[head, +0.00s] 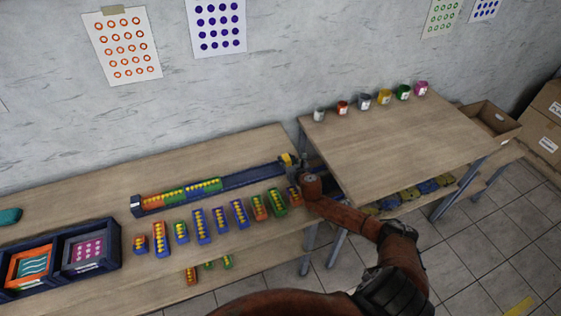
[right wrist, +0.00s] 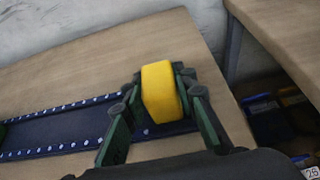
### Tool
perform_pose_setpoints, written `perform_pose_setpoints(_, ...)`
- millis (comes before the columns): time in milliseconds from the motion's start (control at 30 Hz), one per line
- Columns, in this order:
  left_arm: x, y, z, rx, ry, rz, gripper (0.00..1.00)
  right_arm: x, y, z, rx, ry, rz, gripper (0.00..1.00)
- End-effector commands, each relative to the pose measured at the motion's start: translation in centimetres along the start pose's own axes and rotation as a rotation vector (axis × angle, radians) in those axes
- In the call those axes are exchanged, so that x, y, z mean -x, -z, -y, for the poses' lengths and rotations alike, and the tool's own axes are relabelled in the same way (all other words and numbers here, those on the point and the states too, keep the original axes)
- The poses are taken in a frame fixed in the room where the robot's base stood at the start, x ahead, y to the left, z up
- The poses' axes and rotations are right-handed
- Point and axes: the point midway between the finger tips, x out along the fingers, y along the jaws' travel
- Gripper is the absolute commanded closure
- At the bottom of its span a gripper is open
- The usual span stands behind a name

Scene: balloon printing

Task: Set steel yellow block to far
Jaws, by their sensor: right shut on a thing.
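My right gripper (head: 293,164) is at the right end of the long dark blue rail (head: 240,180) on the left table. It is shut on a yellow block (right wrist: 161,91), which also shows in the head view (head: 286,159). In the right wrist view the block sits between the fingers, over or at the rail's end; I cannot tell whether it touches the rail. Orange and green blocks with yellow dots (head: 180,191) stand in the rail's left part. My left gripper is not in view.
A row of blue, orange and green blocks (head: 220,220) stands in front of the rail. Framed trays (head: 85,250) lie at the left. The higher right table (head: 395,145) carries several paint pots (head: 384,97) at its back; its middle is clear. An open box (head: 490,120) stands farther right.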

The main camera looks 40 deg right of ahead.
Motion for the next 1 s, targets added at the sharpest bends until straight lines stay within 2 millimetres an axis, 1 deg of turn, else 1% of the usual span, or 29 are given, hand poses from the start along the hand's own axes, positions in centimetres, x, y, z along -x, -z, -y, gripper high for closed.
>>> perform_pose_setpoints(33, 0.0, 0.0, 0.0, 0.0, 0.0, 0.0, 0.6, 0.0, -0.1, 0.5, 0.001, 0.01, 0.001, 1.0)
perform_pose_setpoints(167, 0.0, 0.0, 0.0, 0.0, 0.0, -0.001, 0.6, 0.0, -0.1, 0.7, 0.001, 0.013, 0.001, 1.0)
perform_pose_setpoints(200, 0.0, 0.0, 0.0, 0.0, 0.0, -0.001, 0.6, 0.0, -0.1, 0.7, 0.001, 0.014, 0.001, 0.72)
perform_pose_setpoints(433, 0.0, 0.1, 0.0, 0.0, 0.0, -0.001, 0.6, 0.0, -0.1, 0.5, 0.001, 0.01, 0.001, 0.57)
perform_pose_setpoints(667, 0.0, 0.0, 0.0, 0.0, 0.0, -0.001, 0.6, -0.1, -0.1, 0.2, 0.002, 0.005, 0.001, 0.56)
perform_pose_setpoints(767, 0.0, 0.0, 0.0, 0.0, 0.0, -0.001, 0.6, 0.2, -0.1, 0.3, 0.002, 0.006, 0.0, 0.56)
perform_pose_setpoints(867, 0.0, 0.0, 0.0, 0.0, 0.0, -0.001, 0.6, 1.1, 0.0, 0.3, 0.003, 0.005, 0.0, 0.56)
perform_pose_setpoints(1000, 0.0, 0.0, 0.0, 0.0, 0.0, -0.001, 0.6, 3.4, 0.0, 0.3, 0.005, 0.004, -0.001, 0.56)
